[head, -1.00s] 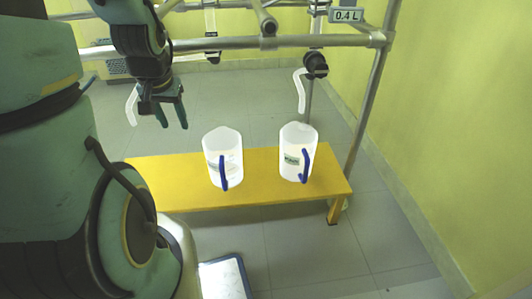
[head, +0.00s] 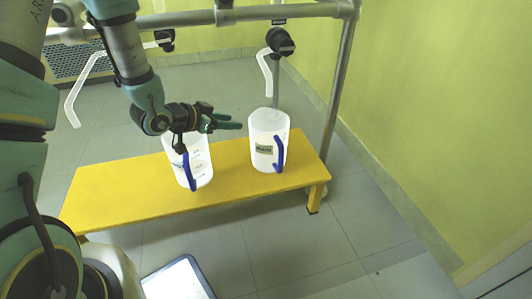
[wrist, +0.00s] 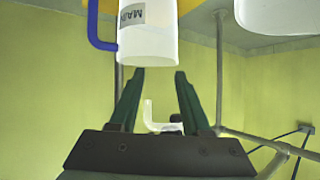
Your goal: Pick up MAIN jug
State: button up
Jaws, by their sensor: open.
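The MAIN jug (head: 268,140) is white and translucent, with a label and a blue handle on its right side. It stands upright on the right part of the yellow bench (head: 105,200). In the wrist view the jug (wrist: 149,42) shows letters starting "MA". My gripper (head: 240,125) is open and empty, just left of this jug in the head view, its fingers pointing toward it. In the wrist view my gripper's fingertips (wrist: 158,72) are spread just below the jug in the picture, with no jug between them.
A second white jug (head: 200,168) with a blue handle stands on the bench to the left, partly hidden behind my wrist. A metal pipe frame (head: 338,90) with a black valve (head: 280,40) and bent white spout (head: 265,75) rises behind. Floor is clear at right.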

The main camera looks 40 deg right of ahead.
aim_at(277, 134)
jog(key=s+d+f+g+b, duration=0.1)
jog(key=s+d+f, duration=0.1)
jog(key=d, duration=0.2)
jog(key=s+d+f+m+g+h+b, duration=0.1)
jog(key=s+d, duration=0.1)
jog(key=d, duration=0.2)
jog(key=s+d+f+m+h+b, duration=0.1)
jog(key=s+d+f+b, duration=0.1)
jog(key=d, duration=0.2)
jog(key=shift+d+f+g, duration=0.35)
jog(key=shift+d+g, duration=0.05)
jog(key=shift+d, duration=0.5)
jog(key=shift+c, duration=0.4)
grip_shut()
